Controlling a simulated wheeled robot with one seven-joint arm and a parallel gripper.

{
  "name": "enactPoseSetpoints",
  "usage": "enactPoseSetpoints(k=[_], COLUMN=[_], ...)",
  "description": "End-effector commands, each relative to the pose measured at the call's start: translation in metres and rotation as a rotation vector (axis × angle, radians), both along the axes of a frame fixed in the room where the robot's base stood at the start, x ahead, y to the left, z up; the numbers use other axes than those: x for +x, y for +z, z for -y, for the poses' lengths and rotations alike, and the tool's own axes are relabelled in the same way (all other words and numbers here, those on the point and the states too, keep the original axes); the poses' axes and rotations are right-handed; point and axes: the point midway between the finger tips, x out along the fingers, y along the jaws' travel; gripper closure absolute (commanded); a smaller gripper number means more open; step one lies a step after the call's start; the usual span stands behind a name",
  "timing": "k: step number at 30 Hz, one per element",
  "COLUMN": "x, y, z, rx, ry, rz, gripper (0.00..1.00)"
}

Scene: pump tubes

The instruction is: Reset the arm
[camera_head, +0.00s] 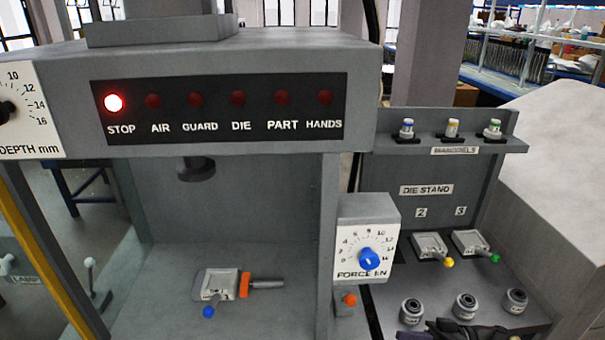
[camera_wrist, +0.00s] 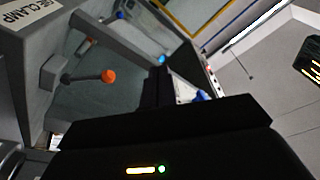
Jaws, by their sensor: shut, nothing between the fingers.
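My gripper shows in the wrist view (camera_wrist: 157,90) as dark fingers that look closed together, with nothing seen between them. Dark parts of my arm show at the bottom right edge of the head view, in front of the die stand (camera_head: 424,190); the fingertips cannot be made out there. In the wrist view, a lever with an orange knob (camera_wrist: 108,76) sticks out beside the fingers, apart from them, near a white label ending in "CLAMP" (camera_wrist: 30,12).
The press panel (camera_head: 220,107) has its STOP lamp (camera_head: 114,103) lit red; the others are dark. A die with a blue knob (camera_head: 208,312) sits on the press bed by an orange clamp piece (camera_head: 245,285). Dies with yellow (camera_head: 447,262) and green knobs (camera_head: 495,258) sit on the stand.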

Motion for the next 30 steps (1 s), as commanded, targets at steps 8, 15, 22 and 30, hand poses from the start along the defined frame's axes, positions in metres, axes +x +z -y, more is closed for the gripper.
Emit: enactPoseSetpoints(k=[8, 15, 22, 30], x=[-0.003, -0.011, -0.028, -0.051], y=[-0.013, -0.030, -0.054, -0.075], z=[-0.024, -0.049, -0.075, -0.083], rx=[-0.094, -0.229, -0.483, -0.895], ry=[0.079, 0.163, 0.254, 0.251], rz=[-0.119, -0.271, -0.486, -0.727], gripper=[1.00, 1.00, 1.00, 1.00])
